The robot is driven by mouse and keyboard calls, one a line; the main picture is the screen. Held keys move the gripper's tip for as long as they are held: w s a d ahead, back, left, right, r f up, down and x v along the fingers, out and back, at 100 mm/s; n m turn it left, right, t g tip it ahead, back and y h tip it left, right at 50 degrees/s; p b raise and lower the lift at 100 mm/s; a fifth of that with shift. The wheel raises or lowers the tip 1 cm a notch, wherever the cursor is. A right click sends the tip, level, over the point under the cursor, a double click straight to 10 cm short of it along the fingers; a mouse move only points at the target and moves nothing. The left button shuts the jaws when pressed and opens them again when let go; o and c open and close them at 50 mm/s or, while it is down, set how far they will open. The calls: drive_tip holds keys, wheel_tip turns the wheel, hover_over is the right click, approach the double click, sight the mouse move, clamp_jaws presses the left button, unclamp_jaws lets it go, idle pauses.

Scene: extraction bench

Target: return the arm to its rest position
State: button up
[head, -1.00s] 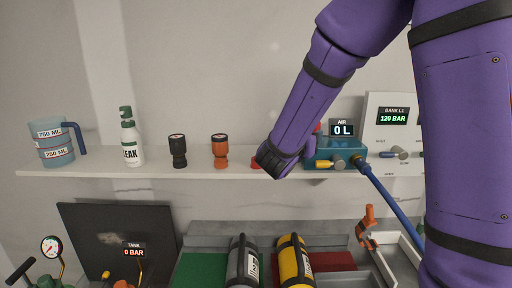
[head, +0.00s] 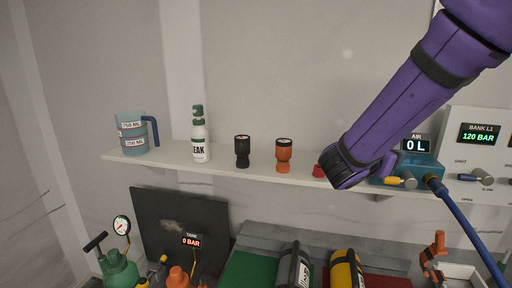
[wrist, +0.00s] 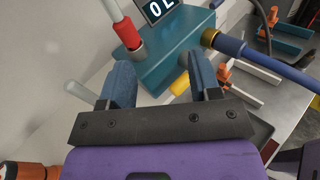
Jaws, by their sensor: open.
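My purple arm reaches down from the upper right in the head view, and its wrist end (head: 350,166) is in front of the shelf, left of the teal air box (head: 420,166). The fingers are not clear there. In the wrist view my gripper (wrist: 164,84) shows two blue fingers spread apart with nothing between them. The teal air box (wrist: 165,50) lies just beyond the fingertips, with a red fitting (wrist: 127,33), a yellow knob (wrist: 180,87) and a blue hose (wrist: 265,60) on it.
The shelf (head: 225,172) holds a measuring jug (head: 131,134), a leak bottle (head: 199,138), a black fitting (head: 242,152) and an orange one (head: 283,155). Below stand a grey cylinder (head: 294,268), a yellow cylinder (head: 346,270) and a dark panel (head: 178,226). The wall above the shelf is clear.

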drive_tip(key=s+d+m+g+y, duration=0.4)
drive_tip(key=s+m+g+y, duration=0.25)
drive_tip(key=s+m, duration=0.8)
drive_tip(key=s+a+r+m+t+y, duration=0.3)
drive_tip(key=s+a+m+y, duration=0.5)
drive_tip(key=s, duration=0.1)
